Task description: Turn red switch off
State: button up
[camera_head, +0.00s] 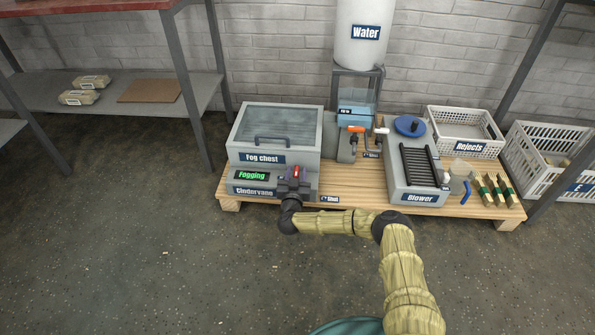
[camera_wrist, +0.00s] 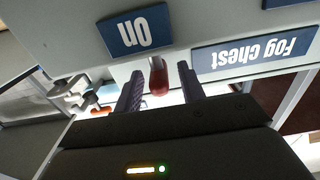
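The red switch (camera_wrist: 158,80) is a small rounded red lever on the front of the grey fog chest unit. It sits beside a blue "ON" label (camera_wrist: 137,30) in the wrist view. My gripper (camera_wrist: 159,76) is open, with one dark finger on each side of the red lever and a gap visible around it. In the head view my gripper (camera_head: 292,181) is at the front of the fog chest (camera_head: 275,132) and hides most of the switch. A green "Fogging" display (camera_head: 252,175) is lit to its left.
The chest stands on a wooden pallet (camera_head: 365,195). The blower (camera_head: 415,180), a valve with an orange handle (camera_head: 356,130) and a water tank (camera_head: 363,35) are to the right. White crates (camera_head: 465,130) stand further right. The floor in front is clear.

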jog(key=shift+w, duration=0.65)
grip_shut()
